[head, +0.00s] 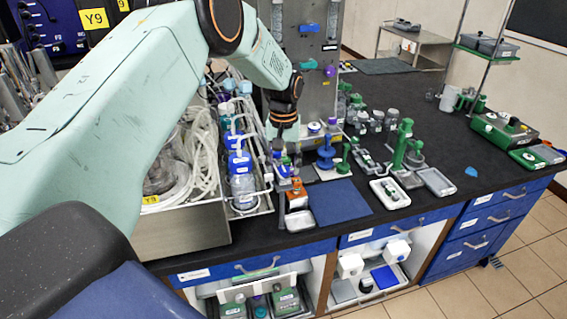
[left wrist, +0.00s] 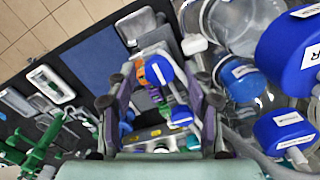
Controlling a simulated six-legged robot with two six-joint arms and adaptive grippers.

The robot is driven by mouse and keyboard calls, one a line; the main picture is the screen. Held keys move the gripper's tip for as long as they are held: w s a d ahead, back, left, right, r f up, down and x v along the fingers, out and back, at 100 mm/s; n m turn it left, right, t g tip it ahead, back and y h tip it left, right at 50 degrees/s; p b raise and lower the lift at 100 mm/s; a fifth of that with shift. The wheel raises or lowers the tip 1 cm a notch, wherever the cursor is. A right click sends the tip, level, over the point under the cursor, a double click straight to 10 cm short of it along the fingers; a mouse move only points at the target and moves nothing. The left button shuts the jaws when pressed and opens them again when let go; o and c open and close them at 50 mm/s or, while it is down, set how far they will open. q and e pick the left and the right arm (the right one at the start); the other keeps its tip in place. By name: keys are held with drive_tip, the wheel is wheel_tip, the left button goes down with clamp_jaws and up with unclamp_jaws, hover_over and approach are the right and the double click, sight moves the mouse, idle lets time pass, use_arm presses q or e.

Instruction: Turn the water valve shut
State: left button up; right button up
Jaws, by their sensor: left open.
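My left gripper (head: 285,158) reaches down at the front edge of the bottle rack. In the left wrist view its two fingers (left wrist: 160,100) are apart with nothing gripped. Between and beyond them is a small valve-like fitting with a round blue part (left wrist: 159,69) and an orange part beside it. A second blue part (left wrist: 181,116) lies lower between the fingers. I cannot tell which one is the water valve, or read its handle position. In the head view, the gripper partly covers this spot, just above an orange item (head: 297,194). My right gripper is not in view.
Blue-capped bottles (head: 240,185) stand in the rack close to the gripper; their caps (left wrist: 285,130) crowd the right of the wrist view. A white tray (head: 299,220) and a dark blue mat (head: 340,203) lie in front. Green stands (head: 402,150) are further right.

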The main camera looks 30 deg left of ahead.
use_arm(q)
drive_tip(key=shift+s+d+r, duration=0.1)
drive_tip(key=shift+d+r, duration=0.05)
drive_tip(key=shift+c, duration=0.7)
drive_tip(key=shift+a, duration=0.2)
drive_tip(key=c, duration=0.5)
clamp_jaws()
